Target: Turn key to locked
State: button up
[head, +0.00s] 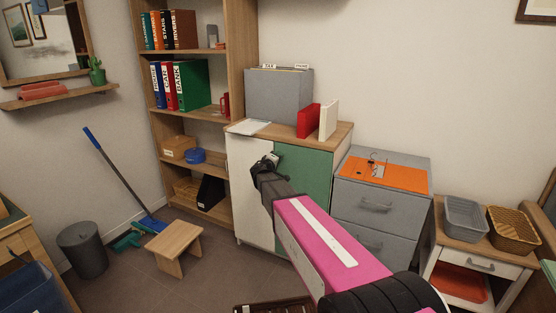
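A low cabinet has a wooden top (340,130), a white left door (248,190) and a green right door (305,185). My gripper (265,166) is at the upper part of the doors, near the line where they meet. A small pale thing (273,157) shows beside the gripper's tip. It may be the key or part of the lock, but it is too small to tell. The gripper and arm hide much of the door seam. I cannot tell whether the fingers are closed on anything.
A grey drawer unit (385,208) with an orange mat (402,182) stands right of the cabinet. A wooden stool (174,238), a grey bin (82,250) and a blue broom (115,172) are at the left. Shelves (237,65) with binders rise behind the cabinet's left side.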

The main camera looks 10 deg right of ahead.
jog(key=shift+n, duration=1.7)
jog(key=shift+f, duration=0.1)
jog(key=o, duration=0.9)
jog(key=v, duration=1.1)
